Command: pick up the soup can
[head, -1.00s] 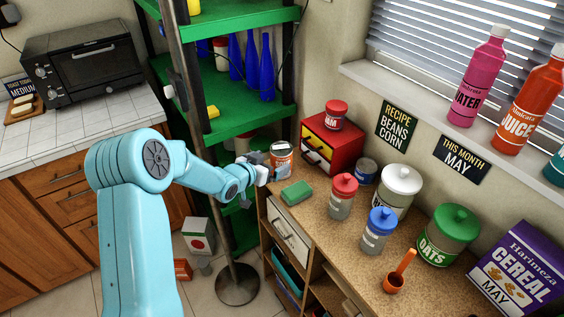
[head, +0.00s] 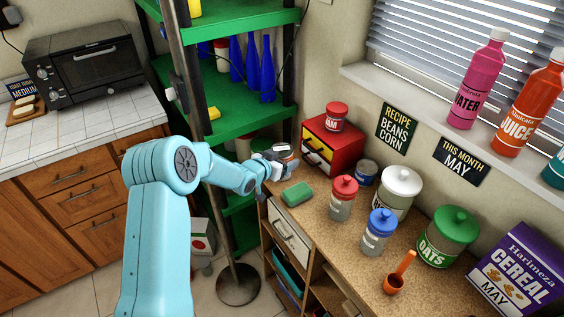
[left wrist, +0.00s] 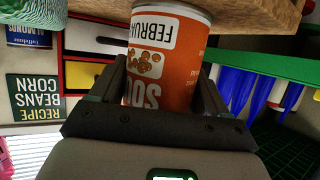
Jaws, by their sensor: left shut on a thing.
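The soup can (left wrist: 165,60) is orange with a white "FEBRU" label and shows upside down in the left wrist view. My left gripper (left wrist: 165,95) is shut on it, one finger on each side. In the head view the can (head: 286,148) is mostly hidden behind my left gripper (head: 279,165), at the back left corner of the wooden counter. The can's base is at or very near the counter top; I cannot tell whether it touches. My right gripper is not in view.
A small red drawer box (head: 335,145) with a jam jar on it stands right of the can. A green sponge (head: 296,194) lies in front. A green shelf (head: 240,100) with blue bottles stands behind left. Jars (head: 398,190) crowd the counter further right.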

